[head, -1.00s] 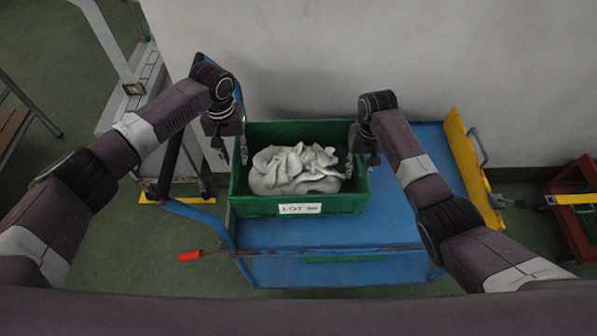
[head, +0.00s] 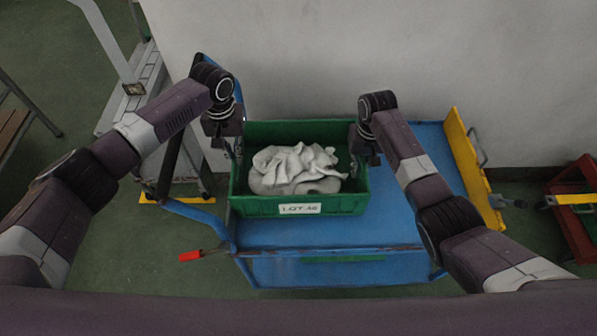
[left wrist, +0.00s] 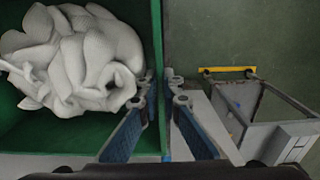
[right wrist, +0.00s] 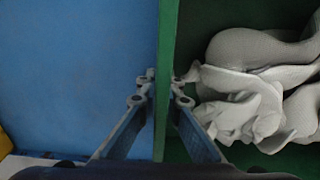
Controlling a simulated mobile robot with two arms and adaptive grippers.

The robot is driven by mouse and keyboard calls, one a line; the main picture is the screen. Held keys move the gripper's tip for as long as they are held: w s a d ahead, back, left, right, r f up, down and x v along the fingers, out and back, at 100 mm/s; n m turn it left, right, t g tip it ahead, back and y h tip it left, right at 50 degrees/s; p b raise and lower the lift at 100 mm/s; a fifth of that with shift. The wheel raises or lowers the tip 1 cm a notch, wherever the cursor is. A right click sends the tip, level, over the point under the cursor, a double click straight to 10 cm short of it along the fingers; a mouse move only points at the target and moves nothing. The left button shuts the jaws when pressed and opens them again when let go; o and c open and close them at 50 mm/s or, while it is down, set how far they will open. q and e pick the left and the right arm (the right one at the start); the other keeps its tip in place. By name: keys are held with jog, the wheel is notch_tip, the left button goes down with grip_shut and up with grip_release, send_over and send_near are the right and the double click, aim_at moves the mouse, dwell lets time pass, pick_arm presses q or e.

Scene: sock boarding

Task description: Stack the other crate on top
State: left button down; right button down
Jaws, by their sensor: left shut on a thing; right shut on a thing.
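A green crate (head: 350,204) with a white label on its front holds a heap of pale socks (head: 293,172). It is over the left part of the blue cart's top (head: 425,165). My left gripper (head: 238,158) is shut on the crate's left wall, with one finger inside and one outside in the left wrist view (left wrist: 160,86). My right gripper (head: 355,165) is shut on the right wall, straddling it in the right wrist view (right wrist: 164,88). I cannot tell whether the crate touches the cart top. No second green crate is clearly visible.
The cart's top is bare to the right of the crate, ending at a yellow end board (head: 470,165). A red-handled lever (head: 192,256) sticks out at front left. A pale wall (head: 330,60) stands close behind. A red bin (head: 573,205) is at far right.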

aim_at(361, 160)
pick_arm(q)
jog(key=shift+w+r, duration=0.15)
jog(key=shift+r, duration=0.05)
pick_arm(e)
jog(key=shift+w+r, duration=0.1)
jog(key=shift+r, duration=0.05)
